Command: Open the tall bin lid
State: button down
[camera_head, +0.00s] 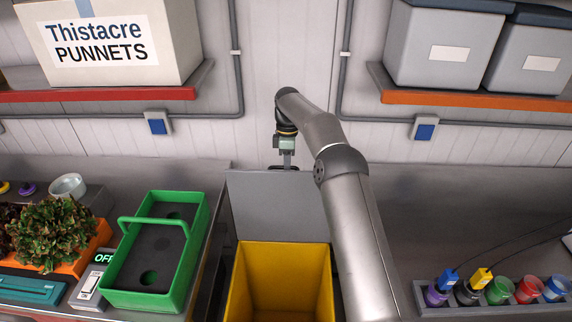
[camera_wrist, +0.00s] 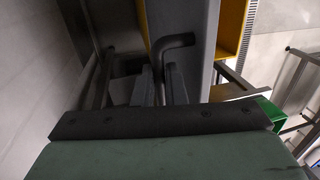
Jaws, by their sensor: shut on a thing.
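The tall bin (camera_head: 280,280) is yellow inside and stands between the two counters in the head view. Its grey lid (camera_head: 272,205) is raised upright at the back, and the bin's mouth is uncovered. My gripper (camera_head: 286,167) is at the lid's top edge, shut on the lid's dark handle. In the wrist view my gripper's fingers (camera_wrist: 160,88) close around the bent dark handle (camera_wrist: 178,40), with the grey lid (camera_wrist: 197,70) behind it. The bin's yellow wall (camera_wrist: 232,25) shows beside the lid there. My arm hides the lid's right side in the head view.
A green tray with a handle (camera_head: 145,290) stands on the left counter, near a leafy lettuce (camera_head: 52,232). Several coloured cups (camera_head: 499,290) sit in a rack on the right counter. Shelves with a punnets box (camera_head: 110,45) and grey bins (camera_head: 445,50) hang above.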

jog(key=c, duration=1.6)
grip_release()
jog(key=shift+s+f, duration=0.1)
jog(key=shift+f, duration=0.5)
jog(key=shift+c, duration=0.2)
jog(key=shift+o, duration=0.8)
jog(key=shift+w+r, duration=0.2)
jog(key=shift+r, duration=0.3)
notch_tip(320, 180, up, 2)
jog(key=shift+s+r+b, duration=0.1)
jog(key=shift+b, duration=0.2)
jog(key=s+d+r+b, duration=0.2)
jog(key=s+r+b, duration=0.5)
jog(key=s+r, duration=0.3)
jog(key=s, duration=0.4)
jog(key=shift+d+r, duration=0.1)
